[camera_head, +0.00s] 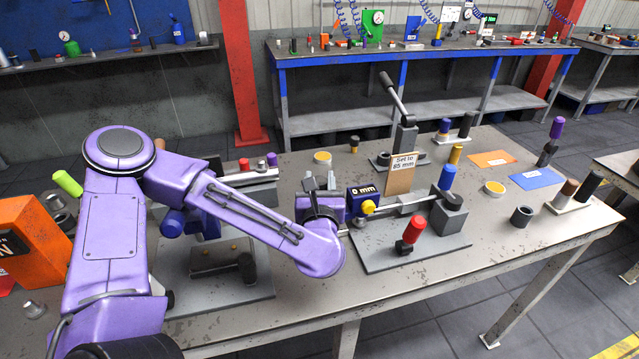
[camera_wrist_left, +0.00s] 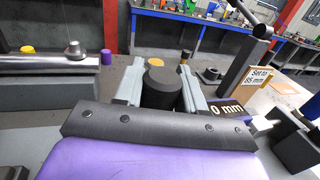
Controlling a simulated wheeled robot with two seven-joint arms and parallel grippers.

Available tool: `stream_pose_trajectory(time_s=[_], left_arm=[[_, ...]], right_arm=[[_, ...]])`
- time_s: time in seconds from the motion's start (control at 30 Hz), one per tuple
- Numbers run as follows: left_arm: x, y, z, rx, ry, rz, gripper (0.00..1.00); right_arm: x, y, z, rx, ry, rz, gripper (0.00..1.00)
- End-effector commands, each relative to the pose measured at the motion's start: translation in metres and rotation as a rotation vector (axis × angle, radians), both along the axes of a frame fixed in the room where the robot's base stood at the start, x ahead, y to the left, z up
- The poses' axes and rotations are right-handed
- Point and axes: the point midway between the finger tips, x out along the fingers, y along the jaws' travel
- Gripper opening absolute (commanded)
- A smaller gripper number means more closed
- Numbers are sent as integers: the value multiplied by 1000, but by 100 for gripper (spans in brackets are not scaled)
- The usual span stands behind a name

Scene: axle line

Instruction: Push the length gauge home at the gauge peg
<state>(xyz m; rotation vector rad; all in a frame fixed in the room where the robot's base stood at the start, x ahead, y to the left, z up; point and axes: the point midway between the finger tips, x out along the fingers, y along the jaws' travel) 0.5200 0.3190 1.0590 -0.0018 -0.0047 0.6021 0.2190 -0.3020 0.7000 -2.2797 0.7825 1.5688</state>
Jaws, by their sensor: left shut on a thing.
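The length gauge is a blue box with a "0 mm" display (camera_head: 363,193), a yellow knob (camera_head: 369,207) and a silver rod (camera_head: 405,202) running right. The display also shows in the left wrist view (camera_wrist_left: 227,110). The rod reaches a grey block with a dark round top (camera_head: 450,203); I cannot tell which part is the gauge peg or whether the rod is seated. My left gripper (camera_head: 320,182) is at the gauge's left end. Its grey fingers are shut on a dark cylinder (camera_wrist_left: 163,88) that appears to be part of the gauge. My right gripper is not in view.
A "Set to 85 mm" card (camera_head: 401,172) stands behind the gauge. A red-knobbed clamp (camera_head: 413,230) stands at the front of the grey baseplate (camera_head: 385,258). A lever press (camera_head: 402,125) stands behind. A dark ring (camera_head: 521,216) lies on open tabletop at right.

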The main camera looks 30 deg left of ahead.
Motion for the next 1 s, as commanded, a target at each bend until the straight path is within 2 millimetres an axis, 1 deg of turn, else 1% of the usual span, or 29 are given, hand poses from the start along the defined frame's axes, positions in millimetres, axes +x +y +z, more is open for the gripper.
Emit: stream_pose_trajectory(time_s=[0.4,0.63,1.0], left_arm=[[0,0,1,0,-1,-1,0],[-1,0,-1,0,-1,-1,0],[-1,0,1,-1,-1,-1,0]], right_arm=[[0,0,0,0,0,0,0],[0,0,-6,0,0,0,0],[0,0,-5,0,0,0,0]])
